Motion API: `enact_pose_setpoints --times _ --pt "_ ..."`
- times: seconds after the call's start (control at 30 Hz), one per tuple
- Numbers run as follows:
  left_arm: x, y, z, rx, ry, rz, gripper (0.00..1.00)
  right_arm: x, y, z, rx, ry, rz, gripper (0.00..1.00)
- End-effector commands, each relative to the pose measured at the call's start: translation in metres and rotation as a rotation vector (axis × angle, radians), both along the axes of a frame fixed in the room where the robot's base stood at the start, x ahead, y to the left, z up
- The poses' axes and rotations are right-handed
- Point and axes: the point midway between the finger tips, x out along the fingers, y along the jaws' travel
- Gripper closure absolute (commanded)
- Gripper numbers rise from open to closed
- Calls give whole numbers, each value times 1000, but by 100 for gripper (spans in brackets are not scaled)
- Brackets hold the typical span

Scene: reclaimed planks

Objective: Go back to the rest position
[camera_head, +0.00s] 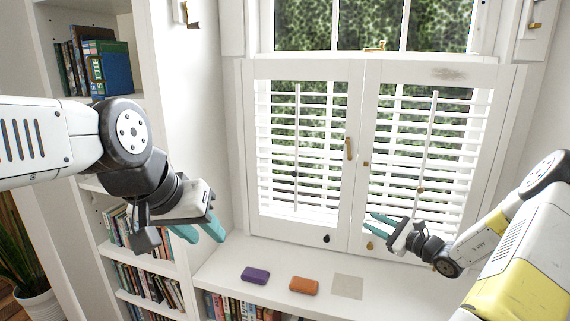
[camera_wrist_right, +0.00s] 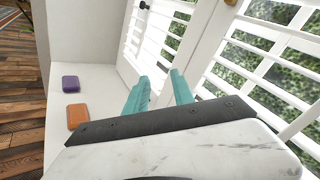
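My left gripper (camera_head: 199,232) hangs in front of the bookshelf at the left, its two teal fingers pointing down and apart, with nothing between them. My right gripper (camera_head: 375,223) is in front of the shutters, above the right part of the white sill. In the right wrist view its teal fingers (camera_wrist_right: 158,88) stand apart and empty. A purple block (camera_head: 255,275) and an orange block (camera_head: 304,285) lie on the sill, clear of both grippers. The right wrist view also shows the purple block (camera_wrist_right: 70,83) and the orange block (camera_wrist_right: 77,116).
A flat grey-beige square (camera_head: 348,287) lies right of the orange block. White shutters (camera_head: 310,150) stand behind the sill (camera_head: 225,262). A bookshelf (camera_head: 180,120) with books rises at the left. A potted plant (camera_head: 42,303) stands at the lower left.

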Motion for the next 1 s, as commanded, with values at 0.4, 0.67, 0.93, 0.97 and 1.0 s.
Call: enact_pose_setpoints --times 0.4,0.67,0.93,0.97,1.0 --pt "0 0 0 0 0 0 64 -98 156 95 -584 -67 600 70" --pt "0 0 0 0 0 0 64 -177 192 130 -967 -139 849 70" --pt "0 0 0 0 0 0 64 -251 192 163 -1368 -253 996 70" --pt "0 0 0 0 0 0 64 -258 190 166 -1413 -269 1005 70" --pt "0 0 0 0 0 0 64 -268 188 171 -1470 -290 1012 70"
